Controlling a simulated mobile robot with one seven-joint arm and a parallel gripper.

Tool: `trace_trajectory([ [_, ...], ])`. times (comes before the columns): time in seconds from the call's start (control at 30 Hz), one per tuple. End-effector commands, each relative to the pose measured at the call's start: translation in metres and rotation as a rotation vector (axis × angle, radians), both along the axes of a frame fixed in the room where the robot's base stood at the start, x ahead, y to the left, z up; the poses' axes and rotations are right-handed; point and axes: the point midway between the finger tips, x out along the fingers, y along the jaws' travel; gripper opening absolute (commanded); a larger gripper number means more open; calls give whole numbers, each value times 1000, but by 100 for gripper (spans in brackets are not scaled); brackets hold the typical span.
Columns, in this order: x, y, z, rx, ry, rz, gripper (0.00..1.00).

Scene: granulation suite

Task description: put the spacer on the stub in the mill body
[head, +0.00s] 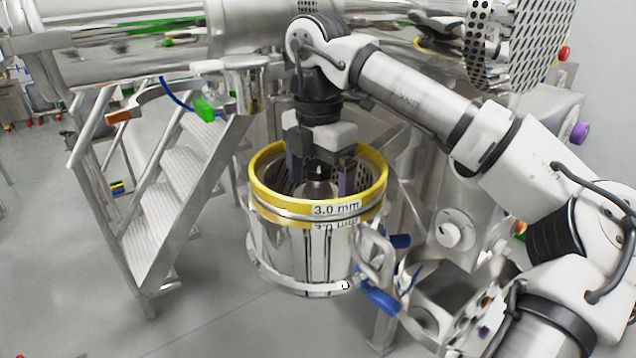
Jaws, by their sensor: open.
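The mill body (290,262) is a shiny metal cylinder in the middle of the head view. A yellow rim (262,196) marked "3.0 mm" runs round its top, and perforated metal shows inside. My gripper (319,186) points straight down into this opening. Its two dark fingers are open, one on each side of a silver, rounded part (318,188) with a dark top, which looks like the stub. No finger visibly touches it. I cannot make out the spacer for certain; the gripper and the rim hide the lower inside.
Metal steps (165,195) stand to the left. A clamp with blue handles (380,298) sits at the cylinder's right front. A large metal vessel (120,50) and a perforated panel (520,40) are behind. A steel housing (462,215) stands on the right. Floor at front left is clear.

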Motion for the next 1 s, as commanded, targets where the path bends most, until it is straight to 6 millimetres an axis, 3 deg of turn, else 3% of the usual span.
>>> trace_trajectory([
  [0.17, 1, 1, 31, 0, -4, -3, 92],
  [0.5, 0, 1, 116, 1, -1, -1, 92],
  [0.7, 0, 0, 129, 1, 0, 0, 92],
  [1.0, 0, 0, 131, 1, 0, 0, 92],
])
